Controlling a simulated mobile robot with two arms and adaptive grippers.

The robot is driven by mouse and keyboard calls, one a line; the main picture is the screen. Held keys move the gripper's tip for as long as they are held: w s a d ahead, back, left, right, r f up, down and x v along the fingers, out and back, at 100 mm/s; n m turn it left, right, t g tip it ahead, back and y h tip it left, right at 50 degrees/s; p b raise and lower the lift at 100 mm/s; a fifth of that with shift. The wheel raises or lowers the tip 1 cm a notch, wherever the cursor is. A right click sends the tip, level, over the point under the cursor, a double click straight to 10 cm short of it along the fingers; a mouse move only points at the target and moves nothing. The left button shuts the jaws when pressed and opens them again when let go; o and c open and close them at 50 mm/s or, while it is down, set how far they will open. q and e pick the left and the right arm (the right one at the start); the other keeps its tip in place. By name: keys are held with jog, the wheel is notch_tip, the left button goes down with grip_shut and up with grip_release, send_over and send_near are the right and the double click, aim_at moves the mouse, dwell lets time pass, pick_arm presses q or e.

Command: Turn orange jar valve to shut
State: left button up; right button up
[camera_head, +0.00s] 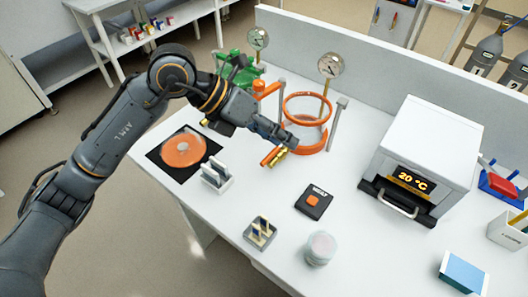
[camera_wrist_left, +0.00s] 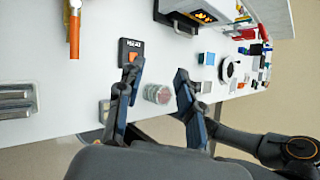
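The orange jar (camera_head: 305,118) is a clear vessel with orange rings, standing at the back of the white bench. Its valve (camera_head: 272,156) has an orange lever and a brass body, low at the jar's front. The lever also shows at the upper left of the left wrist view (camera_wrist_left: 74,38). My left gripper (camera_head: 290,138) is beside the jar, just above the valve in the picture. The left wrist view shows its two fingers spread (camera_wrist_left: 158,68) with nothing held; the lever lies outside them, to the left. My right gripper is not in view.
A green jar (camera_head: 236,68) stands behind my left arm. A gauge (camera_head: 331,65) rises behind the orange jar. A black device (camera_head: 314,201), stacked dishes (camera_head: 321,248), a white rack (camera_head: 216,177) and an oven reading 20 °C (camera_head: 425,145) surround clear bench.

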pick_arm(q)
jog(key=w+a+f+n+t+y, duration=0.1)
jog(key=w+a+t+y, duration=0.1)
jog(key=w+a+y, duration=0.45)
jog(key=h+p, duration=0.2)
jog(key=p, duration=0.2)
send_near(267, 157)
jog(key=x, duration=0.6)
jog(key=shift+d+f, duration=0.1)
jog(key=shift+d, duration=0.05)
jog(key=shift+x, duration=0.8)
jog(key=shift+c, duration=0.5)
grip_shut()
jog(key=shift+w, duration=0.1)
